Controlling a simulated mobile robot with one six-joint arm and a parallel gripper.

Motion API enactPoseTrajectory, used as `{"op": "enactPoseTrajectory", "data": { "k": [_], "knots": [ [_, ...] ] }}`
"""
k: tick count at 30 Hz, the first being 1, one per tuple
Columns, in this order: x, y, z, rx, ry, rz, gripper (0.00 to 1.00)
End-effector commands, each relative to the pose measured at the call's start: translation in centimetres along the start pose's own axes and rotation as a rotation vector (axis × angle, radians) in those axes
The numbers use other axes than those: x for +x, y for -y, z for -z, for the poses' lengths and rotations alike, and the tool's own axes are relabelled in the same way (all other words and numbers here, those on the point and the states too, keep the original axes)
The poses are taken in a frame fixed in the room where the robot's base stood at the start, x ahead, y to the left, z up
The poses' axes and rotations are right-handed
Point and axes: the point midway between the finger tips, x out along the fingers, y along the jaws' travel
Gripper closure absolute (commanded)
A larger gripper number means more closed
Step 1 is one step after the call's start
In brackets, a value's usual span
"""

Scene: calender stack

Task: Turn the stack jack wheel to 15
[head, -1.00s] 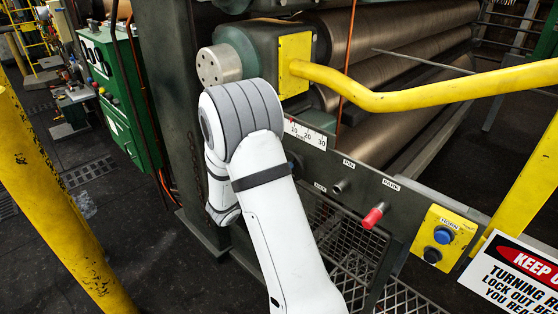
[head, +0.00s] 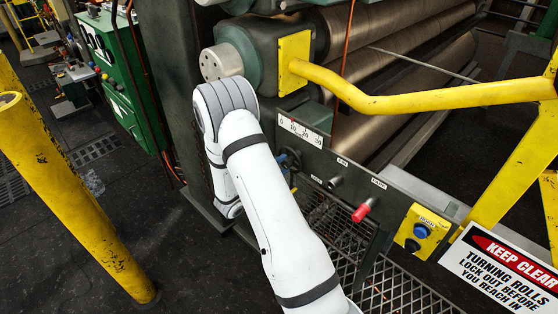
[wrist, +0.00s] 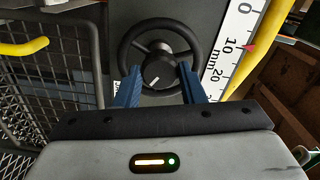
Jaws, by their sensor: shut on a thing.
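The stack jack wheel (wrist: 160,23) is a black handwheel with spokes and a dark hub carrying a white mark. The white mm scale (wrist: 229,50) lies right of the wheel. Its red pointer (wrist: 248,46) stands near the 10 mark. The scale also shows in the head view (head: 301,132).
A yellow guard rail (head: 420,98) crosses above the panel. A red-tipped plunger (head: 364,210) and a yellow button box (head: 422,231) sit to the right. A yellow post (head: 70,200) stands at left. Large rolls (head: 405,60) lie behind, with mesh (head: 385,285) below the panel.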

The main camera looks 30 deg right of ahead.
Motion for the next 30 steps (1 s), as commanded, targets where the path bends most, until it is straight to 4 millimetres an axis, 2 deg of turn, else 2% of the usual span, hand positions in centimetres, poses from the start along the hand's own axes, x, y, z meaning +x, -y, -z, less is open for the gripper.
{"op": "enactPoseTrajectory", "data": {
  "k": [18, 30],
  "knots": [
    [0.12, -0.28, 0.26, -0.588, -0.006, -0.007, 0.87],
    [0.13, -0.29, 0.27, -0.903, -0.004, -0.009, 0.87]
  ]
}}
